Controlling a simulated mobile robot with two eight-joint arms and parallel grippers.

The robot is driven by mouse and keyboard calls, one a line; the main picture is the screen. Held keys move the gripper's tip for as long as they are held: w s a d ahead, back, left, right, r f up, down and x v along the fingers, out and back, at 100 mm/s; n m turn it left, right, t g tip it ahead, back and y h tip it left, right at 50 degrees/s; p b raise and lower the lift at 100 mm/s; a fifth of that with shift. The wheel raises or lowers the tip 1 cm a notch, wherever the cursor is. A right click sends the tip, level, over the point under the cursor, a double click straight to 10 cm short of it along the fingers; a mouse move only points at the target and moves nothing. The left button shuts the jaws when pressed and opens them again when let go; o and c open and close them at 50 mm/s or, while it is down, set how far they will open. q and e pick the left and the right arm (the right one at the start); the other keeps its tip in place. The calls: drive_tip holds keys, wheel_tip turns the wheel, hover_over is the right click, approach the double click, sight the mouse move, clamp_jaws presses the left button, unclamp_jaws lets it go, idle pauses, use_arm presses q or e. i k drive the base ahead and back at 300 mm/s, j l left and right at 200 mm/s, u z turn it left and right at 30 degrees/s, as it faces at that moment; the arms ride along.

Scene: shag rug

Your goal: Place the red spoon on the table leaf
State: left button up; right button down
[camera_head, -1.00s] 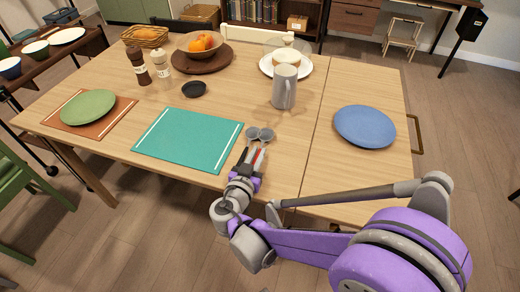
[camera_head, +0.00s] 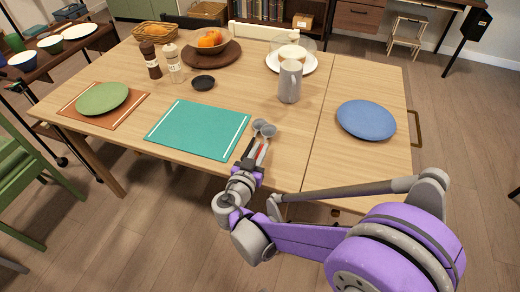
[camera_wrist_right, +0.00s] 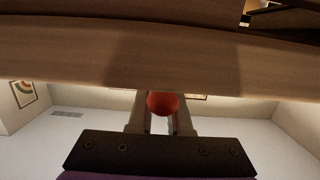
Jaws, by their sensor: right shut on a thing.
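My right gripper (camera_head: 256,148) is shut on the red spoon (camera_head: 257,152), over the near edge of the wooden table. In the right wrist view the spoon shows as a rounded red end (camera_wrist_right: 162,103) between the two fingers; the rest of it is hidden. The table leaf (camera_head: 345,165) is the right-hand section of the table, beyond a dark seam, and lies to the right of the gripper. A blue plate (camera_head: 366,119) rests on the leaf. My left gripper is not in view.
Two small grey round shapes (camera_head: 264,128) lie at the fingertips; I cannot tell what they are. A teal mat (camera_head: 198,130) lies left of the gripper.

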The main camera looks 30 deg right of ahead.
sight(362, 171)
drive_tip(key=k+j, duration=0.4)
drive_tip(key=j, duration=0.25)
drive_tip(key=k+j, duration=0.15)
drive_tip(key=j, duration=0.15)
drive_tip(key=l+z, duration=0.15)
drive_tip(key=l, duration=0.4)
drive_tip(key=l+z, duration=0.1)
drive_tip(key=l, duration=0.45)
drive_tip(key=i+l+z, duration=0.15)
drive_tip(key=l, duration=0.4)
drive_tip(key=i+l+z, duration=0.1)
drive_tip(key=l, duration=0.45)
